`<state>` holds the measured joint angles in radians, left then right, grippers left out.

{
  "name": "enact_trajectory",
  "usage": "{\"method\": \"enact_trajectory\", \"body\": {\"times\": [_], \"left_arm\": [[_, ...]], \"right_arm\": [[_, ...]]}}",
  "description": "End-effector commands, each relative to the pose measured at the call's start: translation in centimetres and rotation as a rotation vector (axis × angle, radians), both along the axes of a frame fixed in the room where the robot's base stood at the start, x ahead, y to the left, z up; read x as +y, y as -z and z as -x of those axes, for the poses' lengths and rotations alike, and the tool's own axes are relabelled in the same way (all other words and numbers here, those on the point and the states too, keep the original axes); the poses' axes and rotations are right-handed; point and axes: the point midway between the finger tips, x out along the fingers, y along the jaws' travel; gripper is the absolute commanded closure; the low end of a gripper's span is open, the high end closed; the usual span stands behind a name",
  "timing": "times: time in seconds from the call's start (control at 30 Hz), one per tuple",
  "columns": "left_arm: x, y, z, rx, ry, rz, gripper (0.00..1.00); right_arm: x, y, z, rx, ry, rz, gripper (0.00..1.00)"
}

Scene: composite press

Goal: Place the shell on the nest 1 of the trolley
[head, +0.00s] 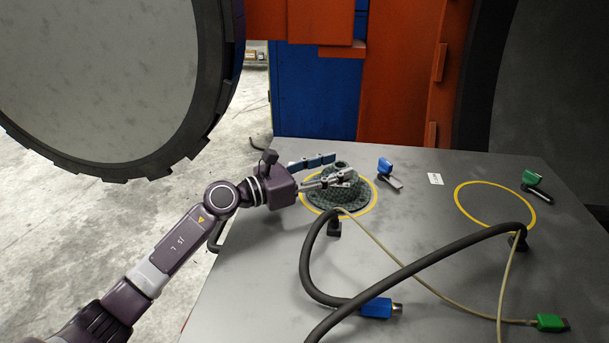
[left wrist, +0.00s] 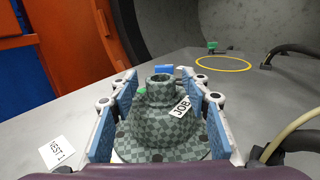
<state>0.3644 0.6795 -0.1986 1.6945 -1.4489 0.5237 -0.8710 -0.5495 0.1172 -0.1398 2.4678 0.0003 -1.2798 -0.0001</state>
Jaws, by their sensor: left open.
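The shell (head: 336,192) is a grey-green checkered, hat-shaped piece with a wide flange and a short neck. It stands upright inside the left yellow ring on the grey trolley top (head: 250,290). In the left wrist view the shell (left wrist: 165,128) carries a white "JOB" tag. My left gripper (head: 339,170) is open, with one finger on each side of the shell's body. In the left wrist view the blue finger pads (left wrist: 160,85) flank it, and I cannot tell whether they touch. The other yellow ring (head: 458,206), at the right, is empty. My right gripper is out of view.
A thick black hose and a thin cable cross the trolley's front, ending in a blue connector (head: 377,308) and a green connector (head: 551,322). A blue clamp (head: 385,165) and a green clamp (head: 531,178) stand near the rings. A large round door (head: 100,80) hangs at the left.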

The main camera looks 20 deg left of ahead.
Motion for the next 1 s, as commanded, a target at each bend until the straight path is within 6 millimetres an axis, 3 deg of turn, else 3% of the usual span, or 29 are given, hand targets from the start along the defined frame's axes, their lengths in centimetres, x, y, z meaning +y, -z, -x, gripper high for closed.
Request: {"method": "enact_trajectory", "body": {"times": [0.2,0.5,1.0], "left_arm": [[2.7,0.3,3.6,0.003,0.001,-0.004,0.57],[5.3,0.2,6.9,0.002,0.000,0.000,0.57],[6.0,-0.1,7.8,-0.001,0.002,-0.002,0.57]], "right_arm": [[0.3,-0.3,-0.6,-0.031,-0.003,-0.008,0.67],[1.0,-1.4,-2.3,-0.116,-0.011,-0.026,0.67],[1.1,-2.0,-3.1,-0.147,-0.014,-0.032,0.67]]}}
